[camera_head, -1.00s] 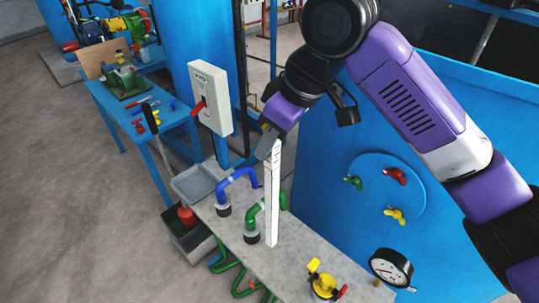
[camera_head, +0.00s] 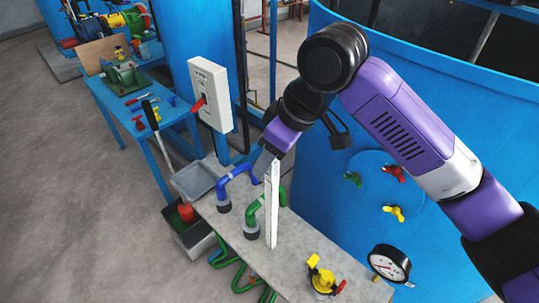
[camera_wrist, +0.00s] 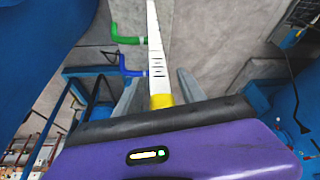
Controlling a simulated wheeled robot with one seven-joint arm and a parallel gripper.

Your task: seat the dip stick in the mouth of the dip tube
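The dip stick (camera_head: 271,210) is a long white bar with black marks, standing nearly upright over the bench beside the green pipe. Its lower end meets the bench top in the head view. The dip tube's mouth cannot be made out there. In the wrist view the stick (camera_wrist: 156,50) runs away from me, with a yellow part (camera_wrist: 161,101) near my palm. My gripper (camera_head: 267,160) is at the stick's top. In the wrist view its grey fingers stand either side of the stick, with a visible gap on each side.
Bent blue (camera_head: 237,176) and green (camera_head: 259,204) pipes rise from the grey bench (camera_head: 305,250), close left of the stick. A yellow valve (camera_head: 321,277) and a gauge (camera_head: 389,264) stand to the right. A blue tank (camera_head: 440,130) is behind. A switch box (camera_head: 210,92) is at upper left.

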